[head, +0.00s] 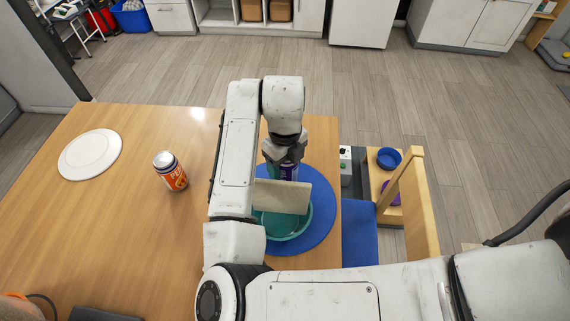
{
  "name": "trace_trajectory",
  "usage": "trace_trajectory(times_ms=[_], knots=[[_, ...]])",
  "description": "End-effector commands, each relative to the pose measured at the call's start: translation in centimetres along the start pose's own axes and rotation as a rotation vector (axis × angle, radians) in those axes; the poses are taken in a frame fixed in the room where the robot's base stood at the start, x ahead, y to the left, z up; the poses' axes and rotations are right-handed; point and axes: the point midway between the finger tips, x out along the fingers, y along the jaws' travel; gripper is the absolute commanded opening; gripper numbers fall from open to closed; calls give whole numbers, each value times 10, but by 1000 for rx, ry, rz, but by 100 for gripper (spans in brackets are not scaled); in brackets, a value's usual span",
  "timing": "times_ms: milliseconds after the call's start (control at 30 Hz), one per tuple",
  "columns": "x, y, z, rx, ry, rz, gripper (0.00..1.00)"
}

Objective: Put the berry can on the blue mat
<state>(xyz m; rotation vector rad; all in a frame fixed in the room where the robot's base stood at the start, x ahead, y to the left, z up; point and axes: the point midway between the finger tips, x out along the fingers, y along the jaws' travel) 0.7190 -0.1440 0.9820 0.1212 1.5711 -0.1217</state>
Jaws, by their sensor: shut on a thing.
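My gripper (284,155) points down and is shut on a can with purple and teal-green on it, which looks like the berry can (289,172). Its lower part is hidden behind a beige board. The can is over the far part of the round blue mat (321,219); I cannot tell whether its base touches the mat. A teal bowl (286,228) is on the mat, nearer to me than the can.
The beige board (283,196) stands across the bowl, close to the can. An orange can (171,172) and a white plate (90,154) are on the table to the left, with clear wood around them. The table's right edge is beside the mat.

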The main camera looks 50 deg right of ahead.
Motion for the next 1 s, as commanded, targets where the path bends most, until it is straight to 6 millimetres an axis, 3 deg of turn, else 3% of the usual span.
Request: trace_trajectory(times_ms=[100, 433, 467, 500, 567, 833, 1000], knots=[[10, 0, 0, 0, 0, 0, 19], [15, 0, 0, 1, -1, 0, 19], [15, 0, 0, 1, -1, 1, 65], [14, 0, 0, 1, -1, 1, 69], [14, 0, 0, 1, -1, 1, 75], [12, 0, 0, 1, -1, 1, 75], [0, 0, 1, 2, -3, 1, 75]])
